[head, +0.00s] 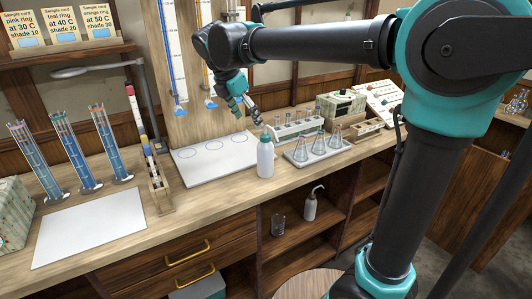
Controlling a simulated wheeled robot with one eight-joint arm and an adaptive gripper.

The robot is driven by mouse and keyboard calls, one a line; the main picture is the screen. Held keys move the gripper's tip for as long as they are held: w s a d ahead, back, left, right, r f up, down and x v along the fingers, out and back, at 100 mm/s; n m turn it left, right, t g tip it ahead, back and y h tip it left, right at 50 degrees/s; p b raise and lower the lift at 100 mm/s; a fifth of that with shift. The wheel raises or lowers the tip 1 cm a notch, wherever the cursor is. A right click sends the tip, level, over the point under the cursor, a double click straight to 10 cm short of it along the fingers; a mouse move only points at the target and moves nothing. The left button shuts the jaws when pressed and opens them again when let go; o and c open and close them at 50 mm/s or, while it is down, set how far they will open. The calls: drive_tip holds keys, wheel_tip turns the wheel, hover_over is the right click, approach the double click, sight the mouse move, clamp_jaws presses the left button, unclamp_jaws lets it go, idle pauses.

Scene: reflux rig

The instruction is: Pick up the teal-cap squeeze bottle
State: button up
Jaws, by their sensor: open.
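The squeeze bottle (265,157) is white with a teal cap and stands upright near the front edge of the wooden bench, at the picture's middle. My gripper (249,113) is open and empty. It hangs above and behind the bottle, pointing down and to the right, apart from it. The bottle is fully in sight, with nothing in front of it.
A white board with circles (212,156) lies left of the bottle. A tray of flasks (317,148) stands close on its right, with a tube rack (297,127) behind. Several tall cylinders (73,150) stand at left. Another squeeze bottle (311,205) sits on the shelf below.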

sight(264, 151)
drive_tip(key=x, duration=1)
drive_tip(key=shift+d+f, duration=0.1)
drive_tip(key=shift+f, duration=0.2)
drive_tip(key=x, duration=0.5)
drive_tip(key=shift+s+d, duration=0.25)
drive_tip(key=shift+d, duration=0.1)
drive_tip(key=shift+w+d+f, duration=0.1)
drive_tip(key=shift+w+f, duration=0.1)
drive_tip(key=shift+f, duration=0.35)
drive_tip(key=shift+c, duration=0.5)
drive_tip(key=c, duration=0.8)
